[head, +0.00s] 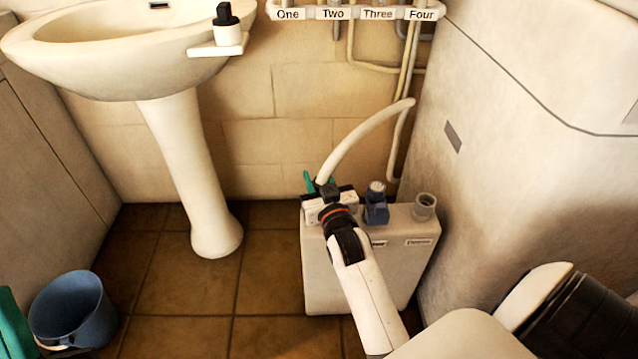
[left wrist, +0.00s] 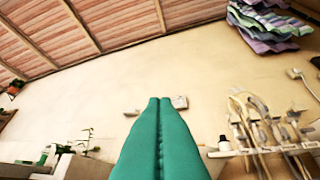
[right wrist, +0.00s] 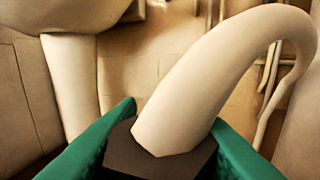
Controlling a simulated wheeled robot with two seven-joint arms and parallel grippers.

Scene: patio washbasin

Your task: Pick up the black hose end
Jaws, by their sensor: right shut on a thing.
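The black hose end (right wrist: 175,155) sits between the green fingers of my right gripper (right wrist: 165,125) in the right wrist view. The gripper is shut on it. The cream hose (right wrist: 215,75) rises out of it and arcs up and to the right. In the head view my right gripper (head: 320,182) is over the back left of a pale canister, and the arm hides most of the hose end. Whether the hose end touches the canister cannot be told. My left gripper (left wrist: 160,102) is shut and empty, its green fingers together in the left wrist view.
The canister (head: 325,275) has a blue cap (head: 376,207) and an open grey neck (head: 425,206) on top. A washbasin pedestal (head: 200,180) stands left, a blue bucket (head: 72,308) lower left. Pipes labelled One to Four (head: 352,13) line the wall. Floor left of the canister is clear.

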